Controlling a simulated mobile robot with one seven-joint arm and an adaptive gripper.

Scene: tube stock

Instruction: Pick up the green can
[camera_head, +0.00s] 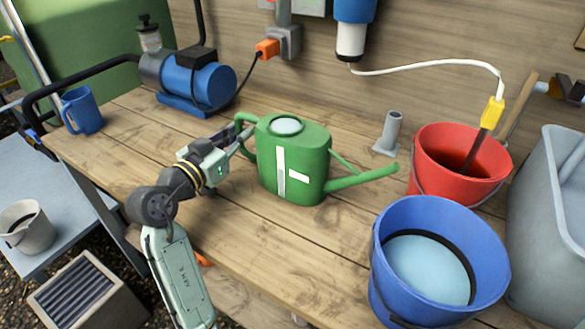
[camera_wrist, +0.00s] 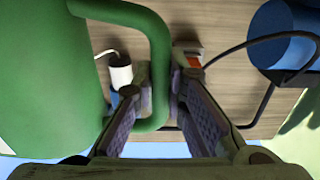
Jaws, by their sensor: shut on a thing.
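The green can (camera_head: 292,165) is a watering can with a spout pointing right, a round opening on top with pale blue inside, and white strips on its side. It stands upright on or just over the wooden table; I cannot tell if its base touches. My gripper (camera_head: 240,142) reaches it from the left and is shut on its handle. In the wrist view the green handle (camera_wrist: 160,60) passes between the two fingers of my gripper (camera_wrist: 162,95), with the can's body (camera_wrist: 45,80) at the left.
The wooden table (camera_head: 235,240) also holds a blue bucket (camera_head: 385,285) with pale blue inside, a red bucket (camera_head: 430,175), a grey pipe stand (camera_head: 391,135), a blue pump (camera_head: 200,85) and a blue mug (camera_head: 83,112). A grey tub (camera_head: 550,225) stands at the right. The front middle is clear.

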